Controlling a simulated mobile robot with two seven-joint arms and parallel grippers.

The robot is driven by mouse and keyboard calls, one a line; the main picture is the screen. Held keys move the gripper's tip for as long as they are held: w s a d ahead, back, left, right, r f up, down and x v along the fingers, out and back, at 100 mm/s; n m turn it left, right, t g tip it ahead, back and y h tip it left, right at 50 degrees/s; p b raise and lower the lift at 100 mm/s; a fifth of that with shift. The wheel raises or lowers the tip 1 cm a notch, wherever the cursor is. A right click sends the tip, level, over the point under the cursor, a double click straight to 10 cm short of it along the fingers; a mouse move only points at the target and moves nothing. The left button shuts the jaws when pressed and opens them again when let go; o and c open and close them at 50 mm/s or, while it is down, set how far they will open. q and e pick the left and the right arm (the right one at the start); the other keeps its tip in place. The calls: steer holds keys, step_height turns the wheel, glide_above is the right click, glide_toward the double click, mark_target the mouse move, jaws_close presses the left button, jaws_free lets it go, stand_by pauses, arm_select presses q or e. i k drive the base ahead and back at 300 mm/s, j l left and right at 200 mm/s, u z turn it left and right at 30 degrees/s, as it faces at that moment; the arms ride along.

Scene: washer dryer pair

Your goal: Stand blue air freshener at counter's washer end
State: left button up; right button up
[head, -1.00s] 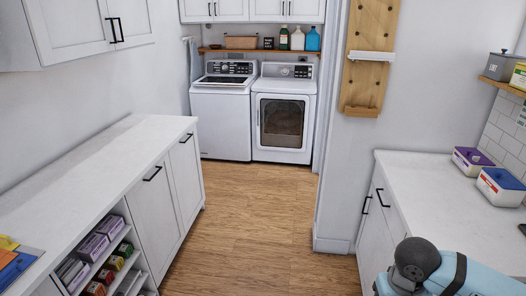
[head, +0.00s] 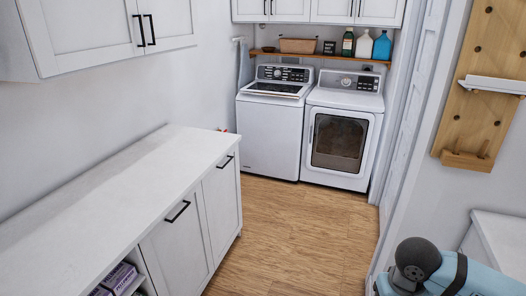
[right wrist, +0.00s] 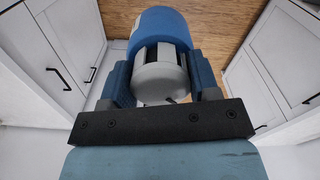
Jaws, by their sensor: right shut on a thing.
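The blue air freshener (right wrist: 160,30) is a blue cylinder with a pale grey-white end in the right wrist view. My right gripper (right wrist: 160,78) is shut on it, one finger on each side, and holds it over the floor. The long white counter (head: 130,190) runs along the left wall in the head view. The washer (head: 271,125) is the left machine beyond that end. My right gripper is outside the head view; my left gripper shows in neither view.
The dryer (head: 342,135) stands right of the washer. A shelf (head: 330,58) above them holds a basket (head: 298,45) and bottles. Wood floor (head: 285,235) lies open between counter and doorway. A wooden pegboard (head: 485,80) and part of another counter (head: 500,235) are at right.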

mark_target(170, 157)
steer(key=i+u, duration=0.2)
steer(key=i, duration=0.2)
steer(key=i+l+u, duration=0.45)
steer(key=i, duration=0.3)
steer(key=i+l+u, duration=0.2)
steer(key=u, duration=0.2)
steer(key=i+l+u, duration=0.3)
steer(key=u, duration=0.15)
steer(key=i+l+u, duration=0.4)
steer(key=l+u, duration=0.4)
